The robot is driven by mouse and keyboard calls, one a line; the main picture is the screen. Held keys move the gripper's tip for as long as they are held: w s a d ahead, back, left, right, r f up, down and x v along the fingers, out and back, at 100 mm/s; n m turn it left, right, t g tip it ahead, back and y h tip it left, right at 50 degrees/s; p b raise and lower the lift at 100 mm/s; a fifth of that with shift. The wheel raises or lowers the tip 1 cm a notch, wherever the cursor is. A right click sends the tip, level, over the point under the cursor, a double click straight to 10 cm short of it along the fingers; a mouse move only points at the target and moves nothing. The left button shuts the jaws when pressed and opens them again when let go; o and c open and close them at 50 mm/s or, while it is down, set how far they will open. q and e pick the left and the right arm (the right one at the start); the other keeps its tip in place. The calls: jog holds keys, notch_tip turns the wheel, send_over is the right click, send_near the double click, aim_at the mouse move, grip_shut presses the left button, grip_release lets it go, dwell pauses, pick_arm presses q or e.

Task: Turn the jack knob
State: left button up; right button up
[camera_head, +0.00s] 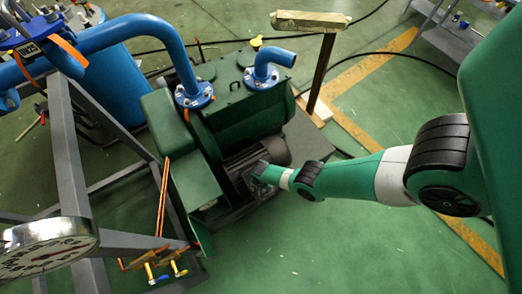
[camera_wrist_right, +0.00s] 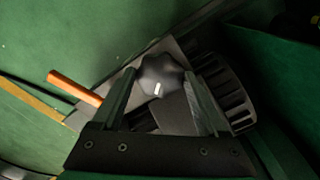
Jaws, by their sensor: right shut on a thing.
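The jack knob (camera_wrist_right: 158,70) is a black, lobed knob with a small white mark, in the middle of the right wrist view. My right gripper (camera_wrist_right: 165,84) has one finger on each side of the knob and is shut on it. In the head view, my right gripper (camera_head: 257,173) reaches in from the right to the motor end of the green pump unit (camera_head: 238,108). The knob cannot be made out there behind the gripper. My left gripper is not in view.
A black ribbed motor part (camera_wrist_right: 232,95) sits close beside the right finger. An orange-brown handle (camera_wrist_right: 75,87) sticks out left of the knob. A wooden-topped post (camera_head: 318,60) stands behind the arm. A grey frame (camera_head: 75,150) and gauge (camera_head: 45,248) are at left.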

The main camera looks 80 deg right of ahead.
dwell(0.3)
jog(key=o, duration=1.3)
notch_tip(320, 180, up, 12)
jog(key=p, duration=1.1)
jog(key=shift+f, duration=0.2)
